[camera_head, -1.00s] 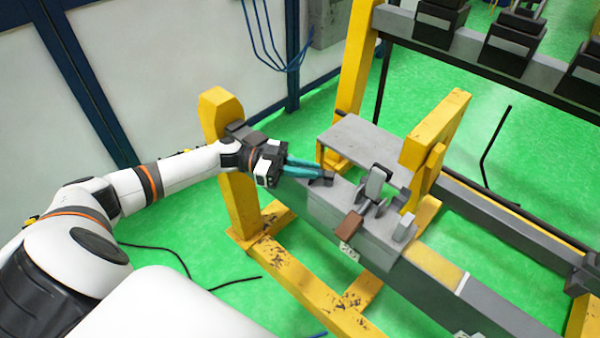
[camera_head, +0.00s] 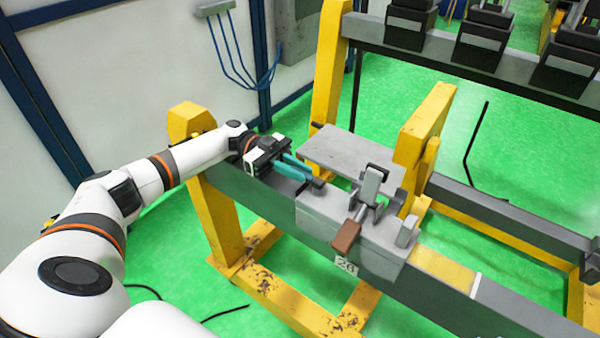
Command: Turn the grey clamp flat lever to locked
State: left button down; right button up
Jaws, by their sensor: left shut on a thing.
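The grey clamp (camera_head: 369,190) stands on a light grey block (camera_head: 325,212), with an upright grey part and a brown-tipped handle (camera_head: 346,234) pointing toward the front. My left gripper (camera_head: 309,179), with teal fingers, reaches in from the left to the left end of the block. It is shut on a small dark grey piece (camera_head: 318,184), which I take to be the flat lever. The fingers hide most of this piece, so its exact angle is unclear. My right gripper is not in view.
A flat grey plate (camera_head: 350,151) lies behind the block. A yellow post (camera_head: 424,125) rises behind the clamp, and a yellow frame leg (camera_head: 216,220) stands below my left forearm. A dark rail (camera_head: 255,201) runs under the gripper. Black units stand on a rear beam.

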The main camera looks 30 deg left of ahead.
pick_arm(q)
jog(key=c, duration=1.4)
grip_release()
jog(key=shift+o, duration=0.2)
jog(key=a, duration=0.2)
jog(key=a+b, duration=0.1)
jog(key=a, duration=0.1)
jog(key=a+b, duration=0.1)
jog(key=a, duration=0.2)
jog(key=shift+w+f, duration=0.1)
jog(key=shift+w, duration=0.25)
jog(key=shift+a, duration=0.25)
